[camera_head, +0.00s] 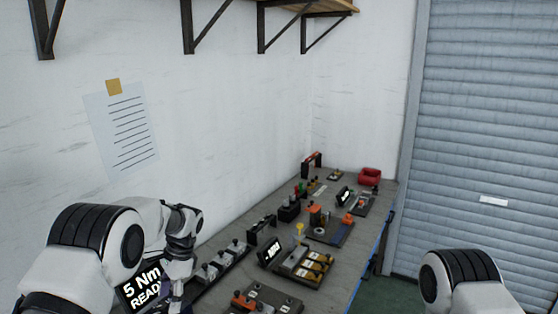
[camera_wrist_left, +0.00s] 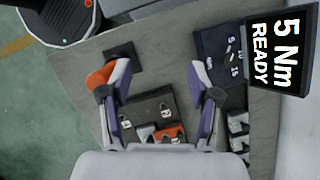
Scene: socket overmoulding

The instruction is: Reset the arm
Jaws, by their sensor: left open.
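My left gripper (camera_wrist_left: 157,75) is open in the left wrist view, its two pale and purple fingers spread apart with nothing between them. It hangs above the workbench, over a dark plate (camera_wrist_left: 150,110) carrying orange and grey parts. An orange cylindrical part (camera_wrist_left: 101,78) shows beside the left finger, and I cannot tell whether they touch. In the head view my left arm is folded at the lower left, near the wall. Only a white and black upper part of my right arm shows at the lower right; its gripper is out of view.
The grey workbench (camera_head: 343,240) runs along the white wall and carries several fixtures. A display reading "5 Nm READY" (camera_wrist_left: 278,50) stands close to the left gripper. A red bin (camera_head: 369,176) sits at the far end. Green floor (camera_head: 400,292) and a shutter (camera_head: 485,130) lie right.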

